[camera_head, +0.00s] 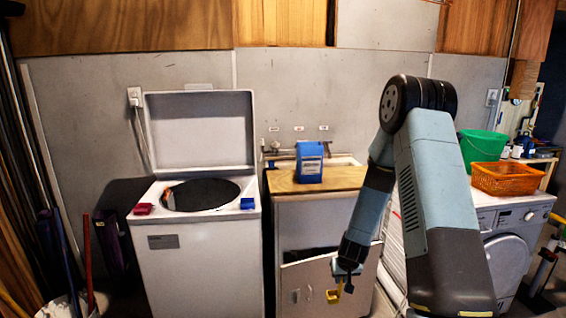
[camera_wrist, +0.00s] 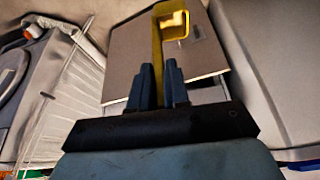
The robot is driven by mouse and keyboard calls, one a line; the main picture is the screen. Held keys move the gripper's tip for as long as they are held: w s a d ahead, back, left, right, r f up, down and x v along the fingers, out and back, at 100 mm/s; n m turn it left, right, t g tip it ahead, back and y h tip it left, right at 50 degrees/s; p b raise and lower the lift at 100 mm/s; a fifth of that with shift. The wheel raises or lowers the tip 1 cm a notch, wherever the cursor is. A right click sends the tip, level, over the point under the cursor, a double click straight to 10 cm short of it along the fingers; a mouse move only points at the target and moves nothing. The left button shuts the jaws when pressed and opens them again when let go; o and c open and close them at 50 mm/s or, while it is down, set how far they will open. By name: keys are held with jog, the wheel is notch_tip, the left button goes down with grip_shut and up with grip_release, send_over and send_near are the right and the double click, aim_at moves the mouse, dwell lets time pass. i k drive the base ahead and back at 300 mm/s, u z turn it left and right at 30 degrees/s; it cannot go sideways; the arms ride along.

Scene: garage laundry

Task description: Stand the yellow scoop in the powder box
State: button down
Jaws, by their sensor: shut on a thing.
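The yellow scoop (camera_head: 334,296) is in my gripper (camera_head: 346,270), which is shut on its handle. In the head view the scoop hangs low in front of the sink cabinet's tilted door. In the wrist view the scoop (camera_wrist: 172,26) sticks out beyond the fingertips of my gripper (camera_wrist: 159,80), with its square cup at the far end. The powder box (camera_head: 309,162) is blue with a pale front label. It stands upright on the wooden counter (camera_head: 345,179), above and behind my gripper. The inside of the box cannot be seen.
A top-loading washer (camera_head: 197,260) with its lid up stands left of the cabinet. A red item (camera_head: 143,209) and a blue item (camera_head: 247,203) lie on its top. A green bucket (camera_head: 481,150) and orange basket (camera_head: 505,178) are on the right machine. The cabinet door (camera_head: 306,280) hangs tilted.

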aim_at(309, 162)
jog(key=u, duration=0.2)
jog(key=i, duration=0.85)
jog(key=z, duration=0.65)
